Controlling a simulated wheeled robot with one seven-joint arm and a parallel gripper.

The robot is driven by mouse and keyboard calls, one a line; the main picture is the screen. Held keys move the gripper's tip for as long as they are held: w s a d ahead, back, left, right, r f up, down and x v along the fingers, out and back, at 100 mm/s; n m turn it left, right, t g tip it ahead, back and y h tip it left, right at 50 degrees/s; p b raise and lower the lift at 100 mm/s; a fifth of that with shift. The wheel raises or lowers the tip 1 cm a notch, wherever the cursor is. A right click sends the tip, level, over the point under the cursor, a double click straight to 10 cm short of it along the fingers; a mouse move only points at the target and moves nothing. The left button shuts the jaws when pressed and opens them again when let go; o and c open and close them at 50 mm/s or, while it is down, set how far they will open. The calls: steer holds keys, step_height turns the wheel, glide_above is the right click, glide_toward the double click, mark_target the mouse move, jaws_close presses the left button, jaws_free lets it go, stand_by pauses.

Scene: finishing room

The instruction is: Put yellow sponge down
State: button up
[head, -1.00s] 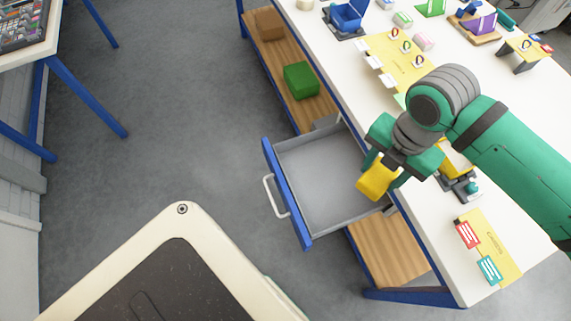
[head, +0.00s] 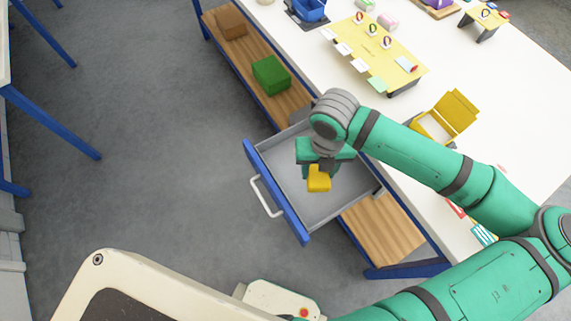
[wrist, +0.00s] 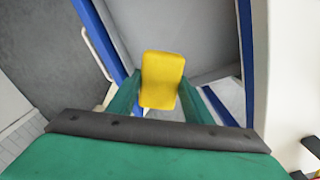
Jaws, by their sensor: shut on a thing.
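My gripper (head: 318,168) is shut on the yellow sponge (head: 319,182), with one finger on each side of it. The sponge hangs below the fingers over the open drawer (head: 340,202). In the wrist view the yellow sponge (wrist: 161,80) stands between my green fingers, with the grey drawer floor (wrist: 190,30) beyond it. I cannot tell whether the sponge touches the drawer floor. The drawer looks empty apart from the part my gripper covers.
The drawer's blue front (head: 277,193) has a white handle (head: 264,196). The white tabletop (head: 505,120) holds a yellow open box (head: 447,114) and a yellow board (head: 376,55). A green block (head: 270,75) and a brown block (head: 231,22) lie on the wooden shelf below.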

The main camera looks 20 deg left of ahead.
mark_target(315, 172)
steer(key=f, duration=0.1)
steer(key=f+n, duration=0.1)
steer(key=f, duration=0.1)
steer(key=shift+s+a+f, duration=0.15)
steer(key=shift+s+a, duration=0.05)
steer(key=shift+a, duration=0.2)
steer(key=w+a+f, duration=0.2)
steer(key=a, duration=0.1)
steer(key=w+a+f, duration=0.2)
steer(key=a+f, duration=0.1)
steer(key=w+a+f, duration=0.3)
steer(key=shift+w+a+f, duration=0.1)
steer(key=shift+a+f, duration=0.1)
steer(key=shift+a, duration=0.2)
steer(key=shift+w+a+f, duration=0.25)
steer(key=shift+a+f, duration=0.15)
steer(key=shift+f, duration=1.65)
steer(key=shift+f, duration=0.15)
steer(key=o, duration=1.2)
